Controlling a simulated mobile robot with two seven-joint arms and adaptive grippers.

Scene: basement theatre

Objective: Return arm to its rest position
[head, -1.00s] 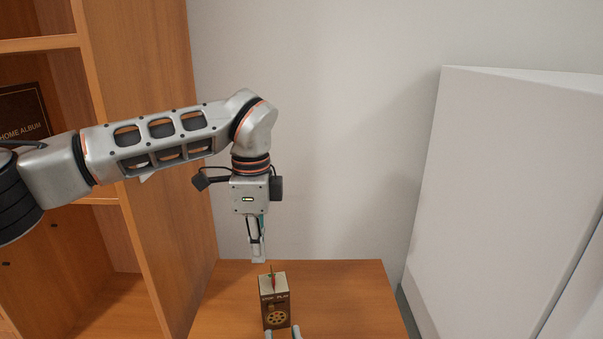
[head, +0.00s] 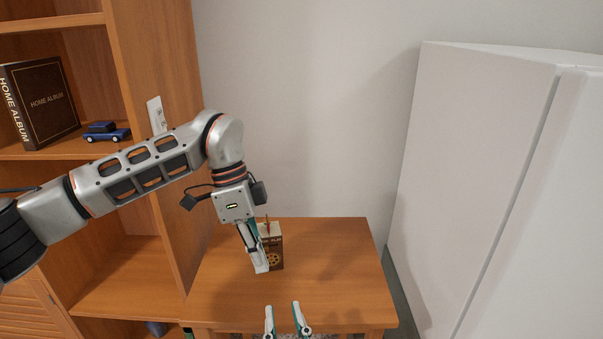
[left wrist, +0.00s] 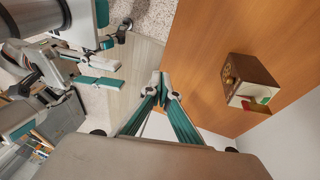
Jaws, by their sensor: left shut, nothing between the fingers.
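My left arm (head: 150,172) reaches in from the left, bent down at the wrist. Its gripper (head: 262,269) points down at the left front of a small brown box (head: 274,250) on the wooden table (head: 335,275), overlapping part of it in the head view. In the left wrist view the left gripper's fingertips (left wrist: 165,82) meet with nothing between them, clear of the box (left wrist: 249,80). The box has a red lever (head: 267,225) on top. My right gripper (head: 284,308) is open and empty at the bottom of the head view; it also shows in the left wrist view (left wrist: 100,72).
A wooden shelf unit (head: 175,80) stands left, holding a home album (head: 45,100) and a blue toy car (head: 106,132). A white cabinet (head: 450,170) stands right of the table. The table's right side is clear.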

